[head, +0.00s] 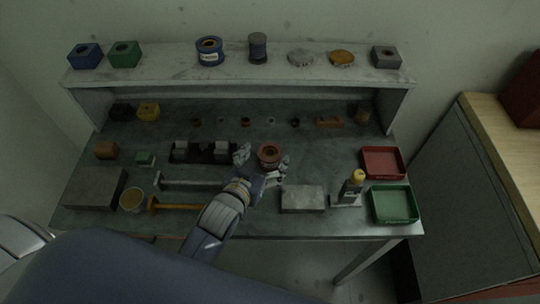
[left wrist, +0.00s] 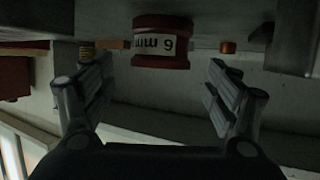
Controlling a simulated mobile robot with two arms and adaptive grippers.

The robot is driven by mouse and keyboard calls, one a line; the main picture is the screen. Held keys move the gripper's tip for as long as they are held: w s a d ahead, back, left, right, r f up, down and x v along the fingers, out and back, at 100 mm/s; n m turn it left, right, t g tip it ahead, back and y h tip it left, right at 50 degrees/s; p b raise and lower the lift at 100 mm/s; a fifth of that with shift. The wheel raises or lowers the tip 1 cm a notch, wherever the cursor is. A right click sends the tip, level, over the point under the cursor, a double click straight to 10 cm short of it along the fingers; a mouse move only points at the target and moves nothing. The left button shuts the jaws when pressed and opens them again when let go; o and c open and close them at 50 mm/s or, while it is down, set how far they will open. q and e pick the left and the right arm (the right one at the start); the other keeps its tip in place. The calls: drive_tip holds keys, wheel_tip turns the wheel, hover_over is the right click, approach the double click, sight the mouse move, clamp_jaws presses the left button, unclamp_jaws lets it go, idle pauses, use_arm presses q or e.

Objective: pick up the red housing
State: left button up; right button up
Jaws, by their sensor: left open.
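The red housing (head: 269,153) is a short round spool-like part with a dark bore, standing on the workbench near the middle. In the left wrist view, which looks upside down, the housing (left wrist: 162,45) shows a white label reading "6 mm". My left gripper (head: 262,162) is open, with a finger on each side of the housing's near part. In the wrist view the left gripper (left wrist: 160,90) has a visible gap between each finger and the housing. The fingers do not appear to touch it. My right gripper is not in view.
A black block fixture (head: 203,151) stands just left of the housing. Hammer-like tools (head: 190,184) lie left of my arm.

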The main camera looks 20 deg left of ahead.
sight(271, 151)
use_arm(q)
drive_tip(key=p+x, duration=0.1)
drive_tip(key=x, duration=0.2)
drive_tip(key=shift+f, duration=0.25)
drive_tip(key=shift+w+f, duration=0.25)
drive_tip(key=shift+w, duration=0.3)
drive_tip(key=c, duration=1.8)
drive_tip(key=shift+r, duration=0.25)
clamp_jaws()
drive_tip(key=shift+w, duration=0.1)
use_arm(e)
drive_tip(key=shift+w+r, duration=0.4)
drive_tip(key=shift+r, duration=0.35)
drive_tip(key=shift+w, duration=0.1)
